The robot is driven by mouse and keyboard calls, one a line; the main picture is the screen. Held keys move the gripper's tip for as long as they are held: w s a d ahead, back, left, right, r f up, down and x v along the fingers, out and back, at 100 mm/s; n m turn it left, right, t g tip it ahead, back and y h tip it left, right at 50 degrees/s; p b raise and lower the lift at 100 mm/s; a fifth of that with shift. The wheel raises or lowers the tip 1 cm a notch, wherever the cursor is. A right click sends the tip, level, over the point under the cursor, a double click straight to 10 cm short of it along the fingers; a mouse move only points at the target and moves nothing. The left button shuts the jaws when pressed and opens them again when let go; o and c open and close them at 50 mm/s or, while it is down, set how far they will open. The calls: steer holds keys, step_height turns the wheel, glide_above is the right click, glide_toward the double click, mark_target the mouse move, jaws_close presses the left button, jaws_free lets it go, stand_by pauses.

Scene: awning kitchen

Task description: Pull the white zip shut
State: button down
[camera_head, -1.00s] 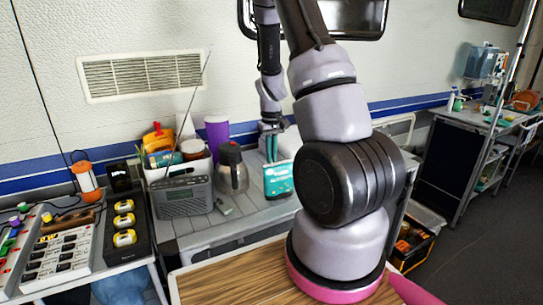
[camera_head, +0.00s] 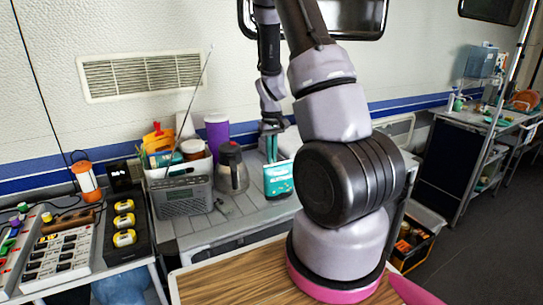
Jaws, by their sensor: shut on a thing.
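A small teal pouch (camera_head: 278,181) with pale lettering stands on the grey counter, right of the metal jug. My gripper (camera_head: 271,158) points down at the pouch's top edge, toward its left side. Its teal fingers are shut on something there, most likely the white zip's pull. The zip is too small to make out, and I cannot tell how far it is closed. My arm hides what lies right of the pouch.
A metal jug (camera_head: 231,170), a purple cup (camera_head: 217,135) and a grey radio (camera_head: 183,197) with a tall aerial stand left of the pouch. A white container (camera_head: 180,165) of kitchen things is behind the radio. The counter in front of the pouch is clear.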

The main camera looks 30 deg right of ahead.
steer(key=shift+a, duration=0.1)
steer(key=shift+a, duration=0.65)
steer(key=c, duration=1)
jaws_free()
steer(key=shift+r, duration=0.1)
step_height(320, 180, up, 11)
steer(key=shift+f, duration=0.2)
steer(key=s+a+r+m+t, duration=0.1)
steer(key=s+a+r+t, duration=0.1)
steer(key=s+a+r, duration=0.2)
steer(key=s+a+r+m+t+y, duration=0.1)
steer(key=s+a+r+t, duration=0.1)
steer(key=s+r, duration=0.7)
steer(key=s+a+r+m+t+y, duration=0.1)
steer(key=s+a+r+t, duration=0.2)
steer(key=s+a+r, duration=0.2)
steer(key=shift+s+a+r+m, duration=0.2)
steer(key=shift+s+r, duration=0.3)
steer(key=shift+r, duration=0.3)
steer(key=shift+s+a+r+m, duration=0.2)
steer(key=shift+s+r, duration=0.3)
steer(key=shift+r, duration=0.3)
